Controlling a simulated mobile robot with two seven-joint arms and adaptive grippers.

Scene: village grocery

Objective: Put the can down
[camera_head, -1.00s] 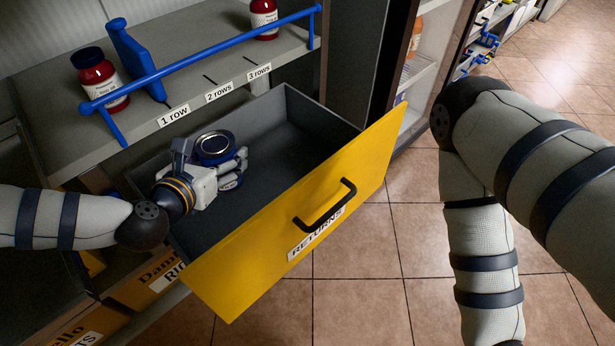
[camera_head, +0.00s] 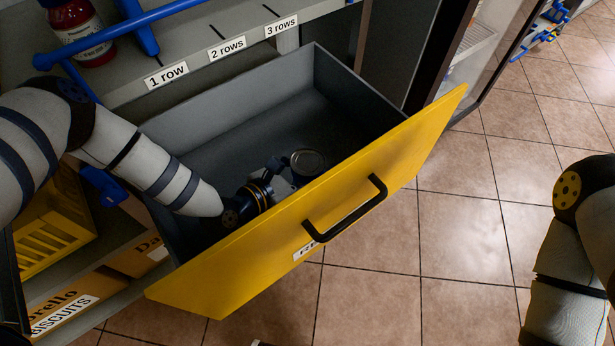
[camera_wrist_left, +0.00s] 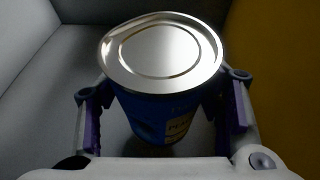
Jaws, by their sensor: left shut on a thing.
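A blue can with a silver lid (camera_head: 306,162) is inside the open yellow-fronted drawer (camera_head: 340,215), close behind its front panel. My left gripper (camera_head: 290,172) reaches down into the drawer and is shut on the can. In the left wrist view the can (camera_wrist_left: 163,55) stands upright between the two fingers (camera_wrist_left: 165,112), its lid facing the camera. The can's bottom is hidden, so I cannot tell whether it touches the drawer floor. My right gripper is out of view; only part of my right arm shows at the right.
The drawer's rear floor (camera_head: 270,125) is clear. Above it is a shelf with row labels (camera_head: 228,47), a blue rail (camera_head: 130,30) and a red jar (camera_head: 78,30). Boxes (camera_head: 70,305) sit on the lower shelf at left. Tiled floor is open at right.

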